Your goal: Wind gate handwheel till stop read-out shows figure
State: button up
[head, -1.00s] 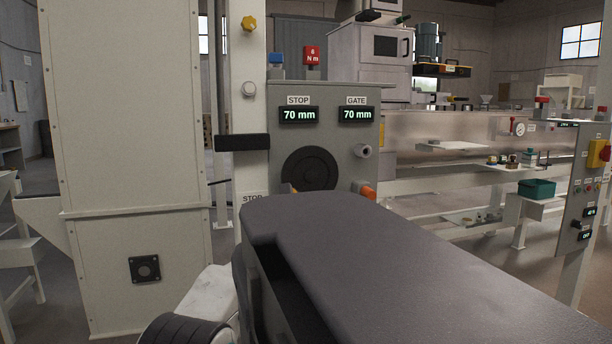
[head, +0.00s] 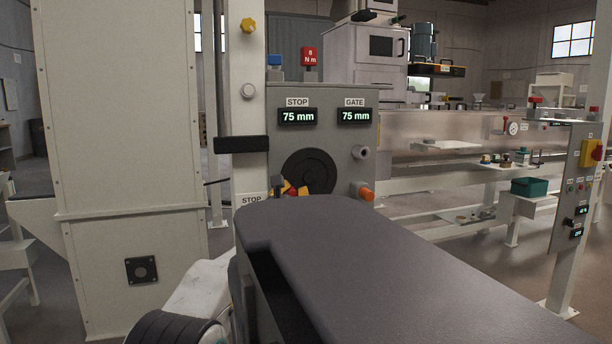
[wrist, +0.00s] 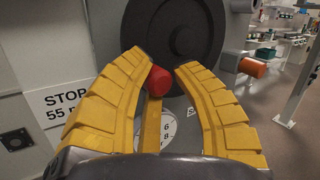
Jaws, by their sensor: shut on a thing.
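The black gate handwheel (head: 309,169) is on the grey panel (head: 345,135) in the head view. It also fills the top of the wrist view (wrist: 172,28). The STOP read-out (head: 298,116) shows 75 mm, and the GATE read-out (head: 356,116) shows 75 mm. In the wrist view my gripper (wrist: 162,63), with yellow ribbed fingers, is shut on the red knob (wrist: 159,80) at the wheel's lower part. In the head view only bits of yellow and red show at the wheel's lower left. My arm hides what is below.
A label in the wrist view (wrist: 62,103) reads STOP 55, cut off by a finger. An orange-tipped fitting (head: 366,193) and a grey stub (head: 360,152) stick out right of the wheel. A black bar (head: 241,144) crosses the post on the left.

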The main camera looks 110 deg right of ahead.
jog(key=shift+s+a, duration=0.15)
jog(key=shift+s, duration=0.05)
jog(key=shift+r, duration=0.15)
jog(key=shift+o, duration=0.2)
jog(key=shift+w+r+p, duration=0.2)
jog(key=shift+r+p, duration=0.45)
jog(key=shift+r, duration=0.3)
jog(key=shift+w+r, duration=0.1)
jog(key=shift+r, duration=0.1)
jog(key=shift+w+d+r+p, duration=0.1)
jog(key=shift+d+r+p, duration=0.05)
jog(key=shift+r+p, duration=0.5)
jog(key=shift+w+d+r+p, duration=0.1)
jog(key=shift+r+p, duration=0.5)
jog(key=shift+c, duration=0.3)
jog(key=shift+r, duration=0.1)
jog(key=shift+s+r+p, duration=0.4)
jog(key=shift+r+p, duration=0.15)
jog(key=shift+r, duration=0.2)
jog(key=shift+s+r, duration=0.4)
